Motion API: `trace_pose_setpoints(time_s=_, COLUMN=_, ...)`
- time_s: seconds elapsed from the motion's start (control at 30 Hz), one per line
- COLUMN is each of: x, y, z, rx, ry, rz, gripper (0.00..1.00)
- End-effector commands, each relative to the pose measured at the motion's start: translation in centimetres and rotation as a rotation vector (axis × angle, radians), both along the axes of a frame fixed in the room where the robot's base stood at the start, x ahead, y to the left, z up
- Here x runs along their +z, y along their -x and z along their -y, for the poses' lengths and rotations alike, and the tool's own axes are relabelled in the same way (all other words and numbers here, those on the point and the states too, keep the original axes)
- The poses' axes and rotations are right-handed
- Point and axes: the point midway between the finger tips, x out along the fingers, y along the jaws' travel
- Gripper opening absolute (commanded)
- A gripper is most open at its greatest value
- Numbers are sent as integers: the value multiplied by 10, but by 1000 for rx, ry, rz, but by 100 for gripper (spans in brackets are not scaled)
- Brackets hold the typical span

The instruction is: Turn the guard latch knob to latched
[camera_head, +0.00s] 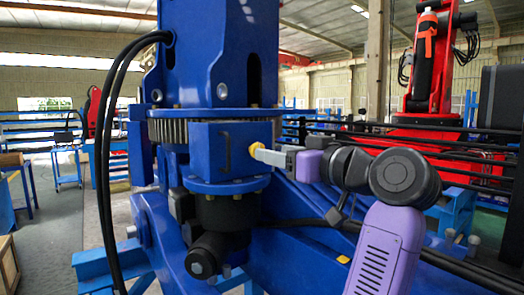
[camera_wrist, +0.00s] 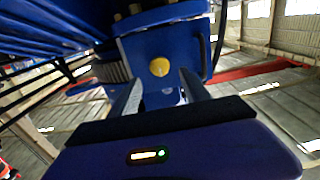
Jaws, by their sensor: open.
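The small yellow knob (camera_head: 255,149) sits on the right side of a blue guard box (camera_head: 215,150) on the blue crane stand. In the wrist view the yellow knob (camera_wrist: 159,67) faces me, on a blue plate, slightly beyond the fingertips. My gripper (camera_head: 264,154) reaches in from the right, its grey fingers right by the knob. In the wrist view my gripper (camera_wrist: 160,84) is open, with one finger on each side below the knob and nothing between them. I cannot tell whether a finger touches the knob. Its latch position is not clear.
A toothed ring (camera_head: 180,130) and a blue flange surround the box. A black motor (camera_head: 225,215) hangs below. Black cables (camera_head: 105,130) loop down at the left. A red robot arm (camera_head: 430,70) stands behind at the right.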

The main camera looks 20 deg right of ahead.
Motion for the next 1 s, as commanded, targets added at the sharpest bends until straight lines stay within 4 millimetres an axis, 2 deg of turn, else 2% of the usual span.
trace_pose_setpoints(time_s=0.2, x=1, y=-33, z=-12, rx=2, ry=-2, rz=-4, gripper=55)
trace_pose_setpoints(time_s=0.33, x=1, y=-47, z=-16, rx=1, ry=-2, rz=-2, gripper=55)
trace_pose_setpoints(time_s=0.5, x=0, y=-56, z=-19, rx=-1, ry=0, rz=0, gripper=55)
trace_pose_setpoints(time_s=0.73, x=-1, y=-57, z=-19, rx=-1, ry=0, rz=0, gripper=55)
trace_pose_setpoints(time_s=0.77, x=-1, y=-57, z=-19, rx=-1, ry=0, rz=0, gripper=53)
trace_pose_setpoints(time_s=1.0, x=-1, y=-56, z=-19, rx=-1, ry=0, rz=0, gripper=6)
